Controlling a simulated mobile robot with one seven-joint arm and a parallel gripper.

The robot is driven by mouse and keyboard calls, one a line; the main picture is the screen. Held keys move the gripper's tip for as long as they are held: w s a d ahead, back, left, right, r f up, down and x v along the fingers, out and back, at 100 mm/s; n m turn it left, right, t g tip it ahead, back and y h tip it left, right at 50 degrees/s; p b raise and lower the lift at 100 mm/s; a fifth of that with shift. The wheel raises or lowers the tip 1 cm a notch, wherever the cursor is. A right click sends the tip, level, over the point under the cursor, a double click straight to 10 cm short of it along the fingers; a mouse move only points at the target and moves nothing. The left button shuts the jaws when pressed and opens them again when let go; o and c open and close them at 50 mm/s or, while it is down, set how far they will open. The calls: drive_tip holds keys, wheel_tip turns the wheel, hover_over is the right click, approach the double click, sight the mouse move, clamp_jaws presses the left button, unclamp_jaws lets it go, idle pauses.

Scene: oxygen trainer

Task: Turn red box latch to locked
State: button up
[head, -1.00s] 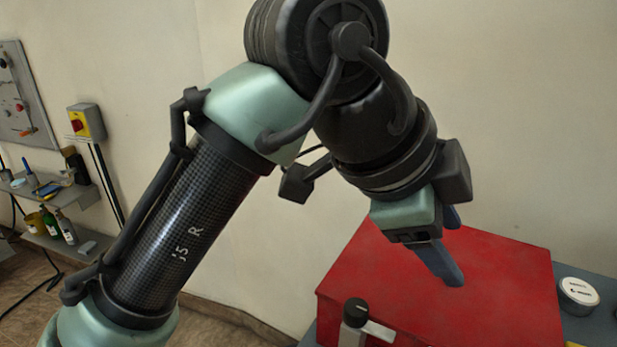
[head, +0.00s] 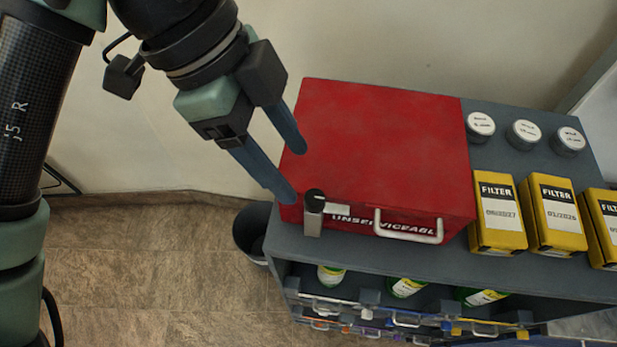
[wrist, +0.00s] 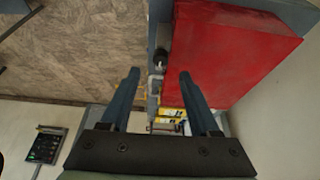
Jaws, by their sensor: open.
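The red box (head: 385,135) sits on the left part of a grey cabinet top, with a silver handle (head: 408,232) and partly covered "UNSERVICEABLE" lettering on its front. The latch (head: 314,205), a black knob on a silver post with a pale tab pointing right, is at the box's front left corner. My gripper (head: 297,175) is open and empty, its blue fingers beside the box's left edge in the head view, close to the latch. In the wrist view the red box (wrist: 225,55) lies at right, and the latch knob (wrist: 161,57) shows beyond the gap between the fingers (wrist: 158,75).
Yellow filter boxes (head: 497,213) and round white-lidded tins (head: 524,132) stand right of the red box. Green bottles (head: 406,286) sit on the shelf below, above drawers. A dark bin (head: 252,232) stands on the floor left of the cabinet.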

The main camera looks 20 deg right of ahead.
sight(314, 197)
drive_tip(key=p+x, duration=0.1)
drive_tip(key=x, duration=0.5)
drive_tip(key=shift+d+f, duration=0.1)
drive_tip(key=shift+f, duration=0.1)
clamp_jaws()
